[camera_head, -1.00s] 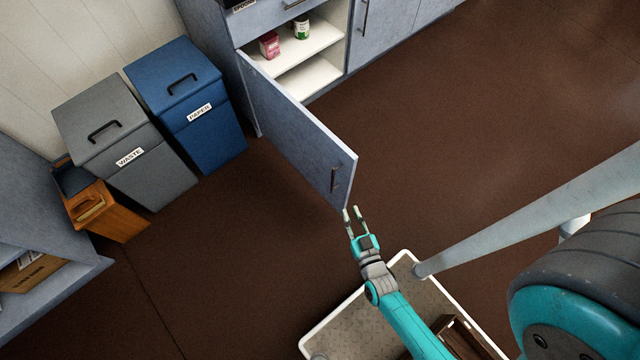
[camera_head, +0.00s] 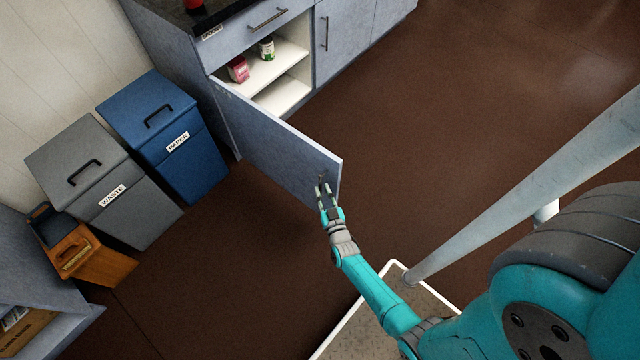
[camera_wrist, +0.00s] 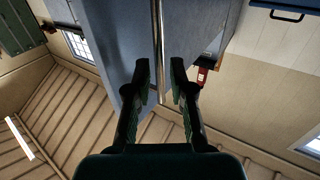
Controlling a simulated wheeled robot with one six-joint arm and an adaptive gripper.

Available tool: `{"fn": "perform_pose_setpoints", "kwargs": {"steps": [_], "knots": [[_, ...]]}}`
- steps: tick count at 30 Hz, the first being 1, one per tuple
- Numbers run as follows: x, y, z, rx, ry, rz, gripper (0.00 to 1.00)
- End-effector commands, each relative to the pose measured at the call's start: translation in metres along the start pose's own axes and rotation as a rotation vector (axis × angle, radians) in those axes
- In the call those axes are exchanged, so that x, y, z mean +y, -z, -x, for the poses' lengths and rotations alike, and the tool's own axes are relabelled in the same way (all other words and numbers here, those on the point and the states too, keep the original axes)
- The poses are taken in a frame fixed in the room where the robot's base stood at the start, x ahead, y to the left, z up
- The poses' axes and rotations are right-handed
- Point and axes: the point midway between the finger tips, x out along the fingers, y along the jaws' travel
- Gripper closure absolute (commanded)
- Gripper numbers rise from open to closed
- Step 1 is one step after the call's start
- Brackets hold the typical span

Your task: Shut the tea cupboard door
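The tea cupboard's blue-grey door (camera_head: 275,140) stands wide open, swung out from the cupboard, whose white shelves (camera_head: 285,95) are exposed. The door's upright metal handle (camera_wrist: 157,30) is near its free edge. My gripper (camera_head: 323,187) is at that end of the door, at the handle. In the wrist view, the fingers (camera_wrist: 160,75) are apart with the handle bar running between their tips, a gap showing on each side.
A pink box (camera_head: 238,69) and a green-and-white jar (camera_head: 266,48) stand inside the cupboard. A blue paper bin (camera_head: 185,165) and a grey waste bin (camera_head: 135,215) stand left of the door, with an orange-brown box (camera_head: 90,262) beside them. The brown floor right of the door is clear.

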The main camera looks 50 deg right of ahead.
Motion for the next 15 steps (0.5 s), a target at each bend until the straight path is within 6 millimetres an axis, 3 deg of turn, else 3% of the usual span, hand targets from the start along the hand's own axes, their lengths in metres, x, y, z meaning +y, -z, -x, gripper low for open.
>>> {"fn": "perform_pose_setpoints", "kwargs": {"steps": [6,15], "knots": [[0.000,0.000,-0.027,0.000,0.000,0.001,0.78],[0.000,0.000,-0.035,-0.001,0.000,0.000,0.78]]}}
